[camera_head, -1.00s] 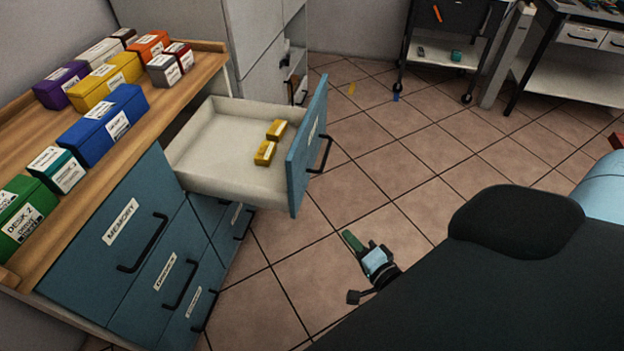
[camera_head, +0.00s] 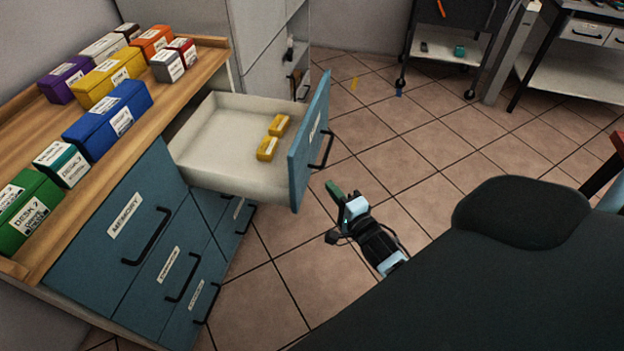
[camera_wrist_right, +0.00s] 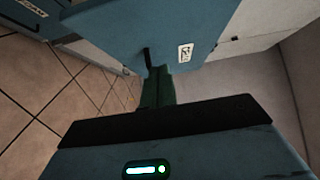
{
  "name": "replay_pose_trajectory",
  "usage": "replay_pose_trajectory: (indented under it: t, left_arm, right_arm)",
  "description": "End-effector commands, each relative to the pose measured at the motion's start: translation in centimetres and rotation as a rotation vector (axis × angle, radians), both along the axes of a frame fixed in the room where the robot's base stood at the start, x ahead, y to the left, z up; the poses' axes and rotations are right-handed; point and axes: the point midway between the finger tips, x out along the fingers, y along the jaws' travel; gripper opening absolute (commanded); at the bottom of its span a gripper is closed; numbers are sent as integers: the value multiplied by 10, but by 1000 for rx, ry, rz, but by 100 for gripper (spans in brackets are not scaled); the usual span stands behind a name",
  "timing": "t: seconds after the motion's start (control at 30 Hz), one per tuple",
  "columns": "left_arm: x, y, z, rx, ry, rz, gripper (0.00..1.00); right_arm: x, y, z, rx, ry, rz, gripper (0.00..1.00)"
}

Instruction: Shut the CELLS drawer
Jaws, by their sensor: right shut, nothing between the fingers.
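One drawer stands pulled out of the blue cabinet, with a pale inside (camera_head: 225,150) and a blue front (camera_head: 307,155). Its front carries a white label and a black bar handle (camera_head: 328,150); I cannot read the label. My right gripper (camera_head: 334,189) has green fingers, shut and empty, just outside the drawer front, below and right of the handle. In the right wrist view the fingers (camera_wrist_right: 158,88) point towards a blue panel (camera_wrist_right: 135,30) with a white label; contact cannot be told. My left gripper is not in view.
Other drawers, one labelled MEMORY (camera_head: 125,215), are closed below the wooden top (camera_head: 130,145), which holds several coloured boxes. A grey cabinet (camera_head: 260,60) stands behind the open drawer. Tiled floor (camera_head: 400,160) is free to the right; a dark cart (camera_head: 450,45) stands at the back.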

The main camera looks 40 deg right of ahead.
Motion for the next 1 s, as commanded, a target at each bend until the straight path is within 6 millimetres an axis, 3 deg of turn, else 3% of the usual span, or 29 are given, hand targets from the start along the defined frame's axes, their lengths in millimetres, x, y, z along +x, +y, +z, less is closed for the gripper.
replay_pose_trajectory:
  t: [0.17, 0.4, 1.0]
  left_arm:
    - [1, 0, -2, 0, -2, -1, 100]
    - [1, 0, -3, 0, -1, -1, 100]
    - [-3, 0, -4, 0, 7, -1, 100]
  right_arm:
    - [32, -3, 0, -1, -1, 0, 0]
    - [54, 18, -1, 2, 1, -1, 0]
    - [61, 23, 0, -1, 1, 0, 0]
